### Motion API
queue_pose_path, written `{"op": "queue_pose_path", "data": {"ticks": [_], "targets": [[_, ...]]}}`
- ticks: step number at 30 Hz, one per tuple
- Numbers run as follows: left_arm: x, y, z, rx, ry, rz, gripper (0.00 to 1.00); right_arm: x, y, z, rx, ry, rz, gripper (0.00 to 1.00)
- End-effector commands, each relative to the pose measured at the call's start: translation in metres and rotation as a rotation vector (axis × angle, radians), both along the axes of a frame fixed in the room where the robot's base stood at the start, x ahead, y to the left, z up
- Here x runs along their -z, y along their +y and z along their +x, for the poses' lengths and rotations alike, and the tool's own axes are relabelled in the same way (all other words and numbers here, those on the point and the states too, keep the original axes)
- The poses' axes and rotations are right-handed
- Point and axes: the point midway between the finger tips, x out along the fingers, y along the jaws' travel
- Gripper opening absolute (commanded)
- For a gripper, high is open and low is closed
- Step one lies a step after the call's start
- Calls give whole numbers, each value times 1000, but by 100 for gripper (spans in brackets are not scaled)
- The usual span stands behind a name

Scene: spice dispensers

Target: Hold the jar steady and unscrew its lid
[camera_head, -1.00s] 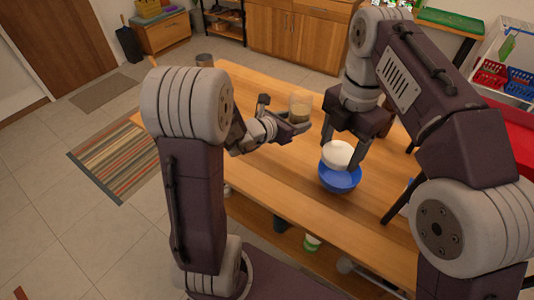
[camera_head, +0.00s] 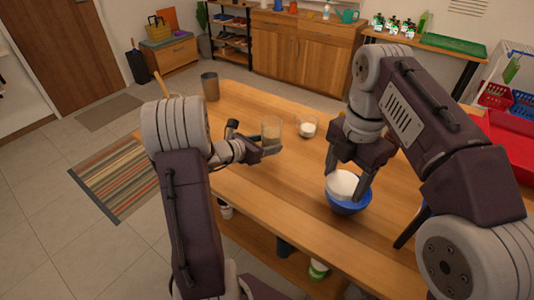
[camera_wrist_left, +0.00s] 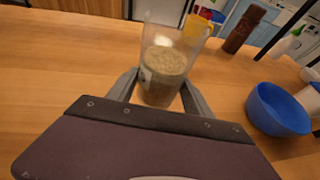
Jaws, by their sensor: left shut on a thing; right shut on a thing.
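A clear jar (camera_head: 271,132) with tan grainy contents is upright in my left gripper (camera_head: 264,148), held above the table. In the left wrist view the jar (camera_wrist_left: 163,72) is between the two fingers (camera_wrist_left: 160,92), its clear upper part rising above the contents; I see no lid on it. My right gripper (camera_head: 348,172) is shut on a white round piece (camera_head: 342,183) between its fingers. A blue bowl-shaped thing (camera_head: 352,207) is right under the white piece; it also shows in the left wrist view (camera_wrist_left: 278,108). I cannot tell if either is the lid.
A glass (camera_head: 307,127) with white contents stands on the wooden table (camera_head: 270,195) between the grippers. A dark cup (camera_head: 210,87) is at the far left corner. A dark red bottle (camera_wrist_left: 243,28) shows in the left wrist view. The table's left front is clear.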

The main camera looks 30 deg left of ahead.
Motion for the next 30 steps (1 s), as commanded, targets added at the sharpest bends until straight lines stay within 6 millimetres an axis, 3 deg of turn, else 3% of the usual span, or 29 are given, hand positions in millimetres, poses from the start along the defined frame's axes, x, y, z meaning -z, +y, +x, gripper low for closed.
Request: {"op": "queue_pose_path", "data": {"ticks": [3, 10, 22, 23, 24, 25, 30], "targets": [[2, 1, 0, 1, -2, -1, 0, 1, 0, 0, 0, 0, 0, 16], [40, 1, 0, 0, 1, -2, 0, 14, 0, 0, 0, 0, 0, 16], [45, 1, 0, 0, -2, 0, 0, 18, 0, 0, 0, 0, 0, 16], [44, 1, 0, 0, 0, 1, 65, 17, 0, 0, 0, 0, 0, 16], [44, 1, 0, 0, 0, 1, 76, 16, 0, 0, 0, 0, 0, 16], [44, 1, 0, 0, 0, 1, 81, 16, 0, 0, 0, 0, 0, 16], [44, 1, 0, 0, 0, 0, 81, 16, 0, 0, 0, 0, 0, 16]]}}
